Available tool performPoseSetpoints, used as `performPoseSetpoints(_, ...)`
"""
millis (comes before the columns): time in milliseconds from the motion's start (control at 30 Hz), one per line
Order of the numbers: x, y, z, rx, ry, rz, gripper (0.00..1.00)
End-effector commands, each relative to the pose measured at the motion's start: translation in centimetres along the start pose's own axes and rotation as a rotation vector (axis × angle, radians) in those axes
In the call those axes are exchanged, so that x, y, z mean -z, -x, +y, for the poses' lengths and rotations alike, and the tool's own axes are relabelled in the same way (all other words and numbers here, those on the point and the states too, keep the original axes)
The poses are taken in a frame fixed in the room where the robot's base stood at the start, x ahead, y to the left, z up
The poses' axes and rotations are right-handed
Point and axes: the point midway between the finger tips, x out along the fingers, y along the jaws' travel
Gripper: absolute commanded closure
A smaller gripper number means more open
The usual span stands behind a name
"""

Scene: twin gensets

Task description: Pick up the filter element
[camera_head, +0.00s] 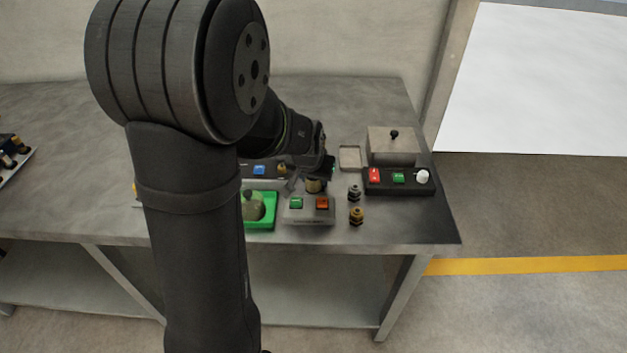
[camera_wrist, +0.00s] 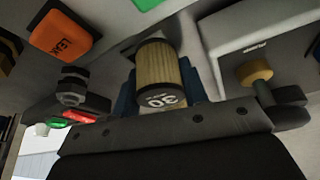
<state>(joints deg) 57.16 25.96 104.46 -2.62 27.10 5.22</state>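The filter element (camera_wrist: 158,72) is a tan pleated cylinder with a dark end cap marked "30". In the wrist view it sits between the blue finger pads of my gripper (camera_wrist: 160,88). The pads lie close against both its sides with no clear gap, so the gripper looks shut on it. In the head view the filter element (camera_head: 315,186) shows as a small tan piece just below my gripper (camera_head: 318,174), behind the grey button box. Whether its lower end touches the table is hard to tell.
The grey box (camera_head: 308,216) has green and orange buttons. A green tray (camera_head: 262,225) is to its left. Dark and brass fittings (camera_head: 356,215) stand to its right. A black panel (camera_head: 398,187) and lidded box (camera_head: 392,148) are further right. A shallow tray (camera_head: 350,158) lies behind.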

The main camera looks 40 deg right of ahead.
Motion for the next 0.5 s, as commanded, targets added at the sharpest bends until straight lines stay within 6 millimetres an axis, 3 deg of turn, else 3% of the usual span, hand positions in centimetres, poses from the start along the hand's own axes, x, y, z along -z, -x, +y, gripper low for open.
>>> performPoseSetpoints(33, -0.01, 0.01, 0.00, 0.000, 0.000, 0.000, 0.72)
performPoseSetpoints(100, -0.01, 0.01, 0.00, 0.000, 0.000, 0.000, 0.82)
performPoseSetpoints(500, 0.28, 0.64, -0.01, 0.000, 0.000, 0.001, 0.82)
